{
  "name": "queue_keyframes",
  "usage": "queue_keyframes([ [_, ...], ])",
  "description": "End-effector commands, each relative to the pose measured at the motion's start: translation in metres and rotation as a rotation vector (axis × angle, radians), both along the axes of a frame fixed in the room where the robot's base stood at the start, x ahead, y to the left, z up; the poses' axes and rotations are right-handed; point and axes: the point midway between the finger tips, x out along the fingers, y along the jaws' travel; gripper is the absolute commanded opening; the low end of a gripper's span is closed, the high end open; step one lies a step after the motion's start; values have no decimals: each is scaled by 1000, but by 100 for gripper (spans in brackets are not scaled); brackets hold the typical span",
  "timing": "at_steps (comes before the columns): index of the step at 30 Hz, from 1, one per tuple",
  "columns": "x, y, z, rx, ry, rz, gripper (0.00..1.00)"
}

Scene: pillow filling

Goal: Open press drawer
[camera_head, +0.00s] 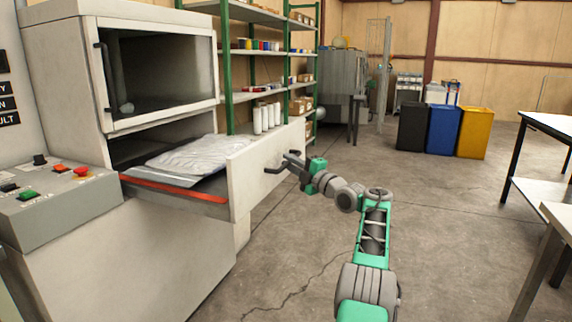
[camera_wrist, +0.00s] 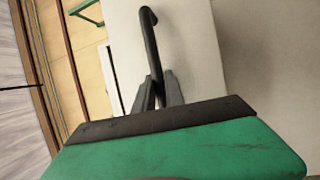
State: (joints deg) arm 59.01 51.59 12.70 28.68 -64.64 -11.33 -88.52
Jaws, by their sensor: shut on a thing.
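The press (camera_head: 130,230) stands at the left with its pale drawer (camera_head: 240,185) pulled well out toward the right. A white pillow (camera_head: 185,155) lies on the drawer's tray, and a red strip runs along the tray's near edge. The drawer's black handle (camera_head: 276,170) is on its front panel. My gripper (camera_head: 290,163) is shut on this handle. In the wrist view the handle (camera_wrist: 150,45) rises between the fingers of my gripper (camera_wrist: 158,92), against the pale drawer front (camera_wrist: 190,60). Part of the handle is hidden by the fingers.
A control panel (camera_head: 62,190) with coloured buttons is at the near left. Green-framed shelves (camera_head: 262,50) stand behind the drawer. Several bins, including a blue one (camera_head: 442,130), stand at the back right. Tables (camera_head: 550,125) line the right edge. The floor (camera_head: 440,220) between is clear.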

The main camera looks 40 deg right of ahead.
Motion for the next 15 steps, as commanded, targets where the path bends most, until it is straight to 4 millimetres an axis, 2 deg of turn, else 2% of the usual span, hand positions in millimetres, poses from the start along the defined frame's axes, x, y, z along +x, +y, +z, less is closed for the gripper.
queue_keyframes([
  [15,-3,-3,-3,4,4,6,0],
])
